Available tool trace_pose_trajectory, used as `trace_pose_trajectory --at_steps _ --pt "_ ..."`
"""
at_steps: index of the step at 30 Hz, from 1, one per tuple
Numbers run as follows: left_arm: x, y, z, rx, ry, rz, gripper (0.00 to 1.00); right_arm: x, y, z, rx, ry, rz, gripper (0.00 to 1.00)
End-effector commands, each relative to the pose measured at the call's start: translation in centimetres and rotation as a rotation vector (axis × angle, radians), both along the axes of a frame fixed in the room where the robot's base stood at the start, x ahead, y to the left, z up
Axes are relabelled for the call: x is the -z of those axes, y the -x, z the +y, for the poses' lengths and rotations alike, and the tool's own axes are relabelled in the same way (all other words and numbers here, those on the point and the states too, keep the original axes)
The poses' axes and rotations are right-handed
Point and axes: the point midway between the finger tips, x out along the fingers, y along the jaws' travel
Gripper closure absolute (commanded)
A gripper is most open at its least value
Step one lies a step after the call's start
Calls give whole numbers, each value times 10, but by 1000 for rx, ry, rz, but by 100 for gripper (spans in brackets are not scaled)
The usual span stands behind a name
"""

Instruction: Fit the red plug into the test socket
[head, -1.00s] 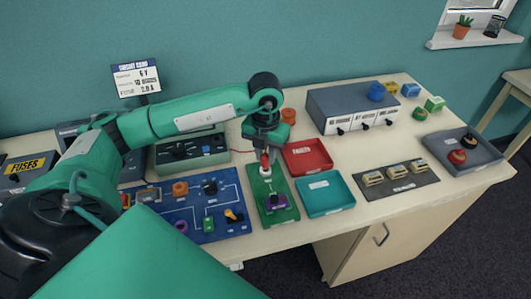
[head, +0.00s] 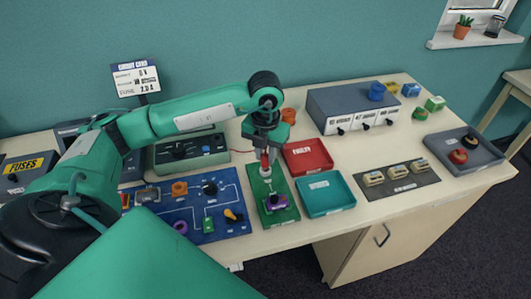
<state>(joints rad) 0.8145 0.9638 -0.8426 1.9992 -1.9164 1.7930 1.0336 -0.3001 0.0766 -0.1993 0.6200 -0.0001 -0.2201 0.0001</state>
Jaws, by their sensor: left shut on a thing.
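My left gripper (head: 265,150) points down over the far end of the green board (head: 284,216). It is shut on the red plug (head: 265,160), of which only a small part shows between the fingers. A small white round piece, apparently the test socket (head: 265,170), is on the board directly below the plug. I cannot tell whether the plug is inside it or just above it. A purple part (head: 277,201) sits at the near end of the same board. My right gripper is not in view.
A red tray (head: 308,168) and a teal tray (head: 326,209) lie close to the board's right. A blue circuit panel (head: 160,222) is on its left, with a green meter box (head: 190,151) behind. A card sign (head: 136,77) stands at the back.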

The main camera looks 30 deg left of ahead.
Motion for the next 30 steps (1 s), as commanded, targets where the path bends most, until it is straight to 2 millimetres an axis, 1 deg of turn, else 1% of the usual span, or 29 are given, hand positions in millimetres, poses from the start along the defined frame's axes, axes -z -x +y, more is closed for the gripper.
trace_pose_trajectory --at_steps 7,10,30 --pt "0 0 0 0 0 0 100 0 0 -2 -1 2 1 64" --pt "0 0 0 0 0 0 100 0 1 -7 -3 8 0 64" --pt "7 0 0 0 0 0 100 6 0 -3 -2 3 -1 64"
